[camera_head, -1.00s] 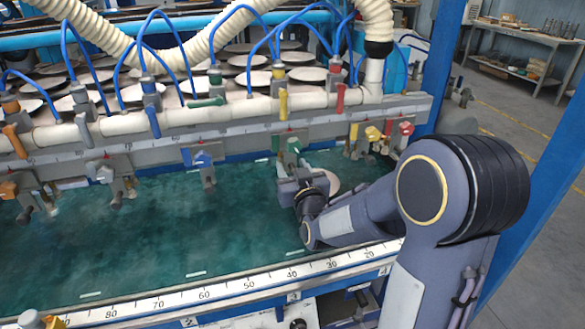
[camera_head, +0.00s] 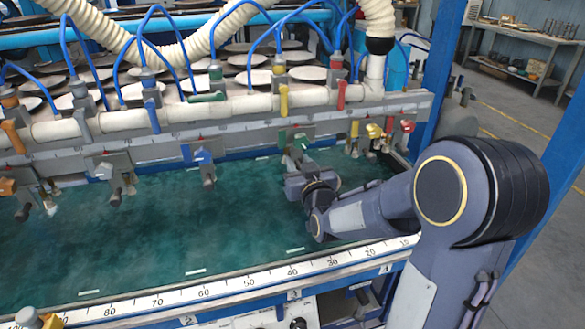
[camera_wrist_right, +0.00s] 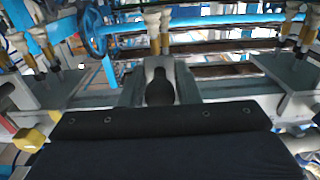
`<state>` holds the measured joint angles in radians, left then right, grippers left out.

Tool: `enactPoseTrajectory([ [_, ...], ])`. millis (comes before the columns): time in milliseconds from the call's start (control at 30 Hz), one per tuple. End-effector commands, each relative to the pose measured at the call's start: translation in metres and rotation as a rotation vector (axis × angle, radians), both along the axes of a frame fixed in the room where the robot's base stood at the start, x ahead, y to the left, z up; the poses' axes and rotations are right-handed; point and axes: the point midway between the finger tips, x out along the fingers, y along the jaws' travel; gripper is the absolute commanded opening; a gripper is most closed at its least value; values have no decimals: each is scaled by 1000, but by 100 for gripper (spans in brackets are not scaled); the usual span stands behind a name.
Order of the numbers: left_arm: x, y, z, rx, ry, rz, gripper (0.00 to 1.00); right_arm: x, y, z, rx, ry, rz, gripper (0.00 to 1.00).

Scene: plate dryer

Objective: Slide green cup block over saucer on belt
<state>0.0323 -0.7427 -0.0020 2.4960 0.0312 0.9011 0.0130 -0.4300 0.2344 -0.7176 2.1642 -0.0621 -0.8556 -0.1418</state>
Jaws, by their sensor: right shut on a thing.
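The green cup block (camera_head: 299,143) hangs from the rail above the teal belt (camera_head: 150,225), right of the blue block. My right gripper (camera_head: 298,168) is at its lower front and is shut on it. The finger contact is partly hidden by the wrist. In the right wrist view, the two gripper fingers (camera_wrist_right: 160,88) close around a dark and grey part that I cannot identify clearly. I cannot make out the saucer on the belt now; my right wrist and forearm cover the area beside the block. My left gripper is not in view.
A blue block (camera_head: 198,157) hangs to the left on the rail (camera_head: 150,150); yellow and red ones (camera_head: 375,131) hang close on the right. A white numbered scale (camera_head: 205,292) edges the belt's front. The belt's left and middle are clear.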

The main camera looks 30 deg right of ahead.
Motion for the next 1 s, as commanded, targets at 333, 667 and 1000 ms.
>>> enactPoseTrajectory([
  [333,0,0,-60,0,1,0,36,-19,-76,-5,-1,-6,-12,0],
  [667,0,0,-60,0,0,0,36,-20,-81,-1,-2,1,-10,0],
  [1000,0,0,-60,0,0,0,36,-20,-80,0,-2,-1,-9,43],
])
